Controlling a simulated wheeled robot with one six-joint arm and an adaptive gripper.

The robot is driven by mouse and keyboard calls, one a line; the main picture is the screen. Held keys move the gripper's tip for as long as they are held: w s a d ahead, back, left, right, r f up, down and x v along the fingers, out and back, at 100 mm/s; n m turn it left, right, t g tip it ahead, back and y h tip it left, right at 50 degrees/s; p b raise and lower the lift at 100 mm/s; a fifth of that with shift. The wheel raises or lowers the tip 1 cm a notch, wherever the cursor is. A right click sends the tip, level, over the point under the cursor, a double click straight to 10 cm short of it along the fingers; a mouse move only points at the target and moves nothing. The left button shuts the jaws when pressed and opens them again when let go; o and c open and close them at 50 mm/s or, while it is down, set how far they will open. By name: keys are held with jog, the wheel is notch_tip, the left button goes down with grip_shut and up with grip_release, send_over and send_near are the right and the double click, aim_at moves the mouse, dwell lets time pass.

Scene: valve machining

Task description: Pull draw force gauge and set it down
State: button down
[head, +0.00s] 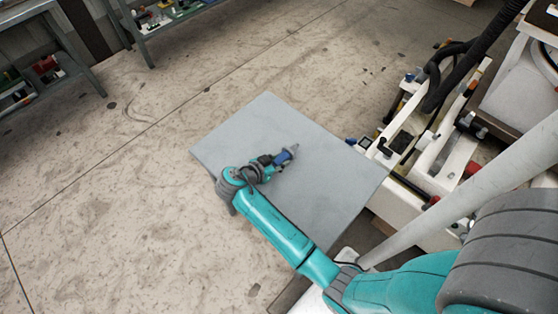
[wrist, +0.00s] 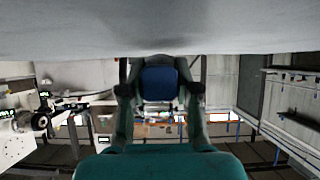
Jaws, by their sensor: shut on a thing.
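The draw force gauge (head: 283,157) is a small blue body with a grey tip, and it shows in the head view over the grey tabletop (head: 325,165). My gripper (head: 269,164) is shut on it. The grey tip points away from my gripper, up and to the right. In the wrist view, the blue end of the gauge (wrist: 159,84) sits between the two fingers of my gripper (wrist: 160,92). The tabletop is close to the gauge, but I cannot tell whether they touch.
The tabletop around the gauge is bare. A white machine (head: 440,150) with black hoses and fittings stands at the tabletop's right edge. Shelves (head: 160,20) with small parts stand at the upper left. The concrete floor (head: 100,190) on the left is open.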

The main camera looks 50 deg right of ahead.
jog(key=c, duration=0.8)
grip_release()
jog(key=shift+o, duration=0.2)
jog(key=shift+f, duration=0.1)
jog(key=v, duration=1.2)
jog(key=shift+a, duration=0.1)
